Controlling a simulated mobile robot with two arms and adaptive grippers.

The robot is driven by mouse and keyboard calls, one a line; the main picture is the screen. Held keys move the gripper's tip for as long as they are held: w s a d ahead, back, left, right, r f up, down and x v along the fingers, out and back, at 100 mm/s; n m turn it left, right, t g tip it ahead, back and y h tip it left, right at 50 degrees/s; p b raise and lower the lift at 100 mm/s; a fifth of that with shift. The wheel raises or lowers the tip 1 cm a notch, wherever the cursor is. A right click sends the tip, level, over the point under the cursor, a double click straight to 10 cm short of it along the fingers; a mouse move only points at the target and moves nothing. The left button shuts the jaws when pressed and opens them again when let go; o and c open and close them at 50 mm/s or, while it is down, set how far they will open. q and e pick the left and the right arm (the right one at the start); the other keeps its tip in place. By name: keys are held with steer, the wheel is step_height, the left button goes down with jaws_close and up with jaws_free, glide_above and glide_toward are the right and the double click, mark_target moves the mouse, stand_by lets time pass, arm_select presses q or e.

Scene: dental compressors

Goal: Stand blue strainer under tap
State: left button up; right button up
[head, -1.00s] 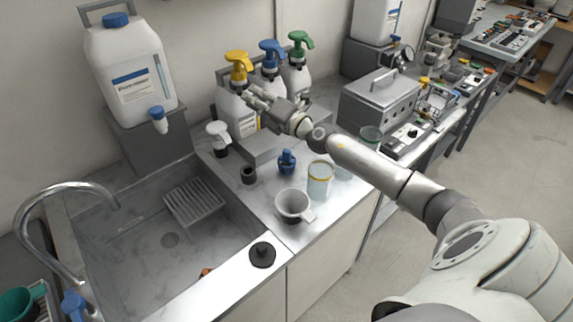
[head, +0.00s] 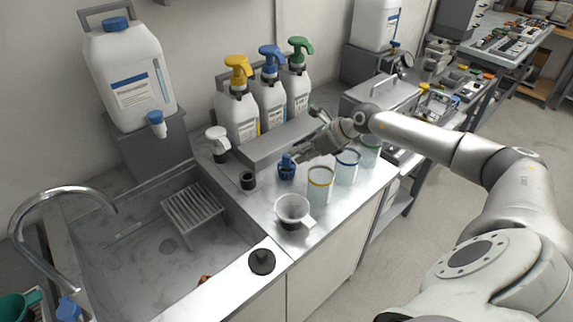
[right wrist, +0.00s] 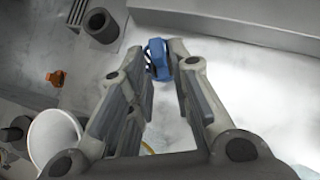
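The small blue strainer (head: 287,170) stands upright on the metal counter, right of the sink. My right gripper (head: 302,156) is low, just right of and behind it, with fingers pointing left. In the right wrist view, its two fingers (right wrist: 164,66) are apart and the blue strainer (right wrist: 156,46) shows at and just beyond their tips; I cannot tell if they touch it. The curved metal tap (head: 62,191) rises over the sink at the left. A white container with a blue-topped spigot (head: 157,124) stands behind the sink. My left gripper is out of view.
A white funnel-like cup (head: 292,211), a yellow-rimmed jar (head: 320,187) and a blue-rimmed jar (head: 347,168) stand near the strainer. Pump bottles (head: 270,98) stand behind it. The sink holds a grey rack (head: 192,209); its basin is otherwise mostly clear.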

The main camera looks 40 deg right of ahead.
mark_target(289, 157)
steer(key=shift+w+a+f, duration=0.25)
steer(key=shift+w+f, duration=0.1)
steer(key=shift+f, duration=0.05)
steer(key=shift+w+a+f+p, duration=0.25)
steer(key=shift+w+p, duration=0.05)
steer(key=shift+p, duration=0.15)
steer(key=p+x, duration=0.1)
steer(key=x, duration=0.2)
steer(key=shift+w+f, duration=0.1)
steer(key=shift+w+a+f, duration=0.25)
steer(key=shift+w+f, duration=0.1)
steer(key=shift+f, duration=0.1)
steer(key=shift+s, duration=0.1)
steer(key=shift+c, duration=0.3)
jaws_close()
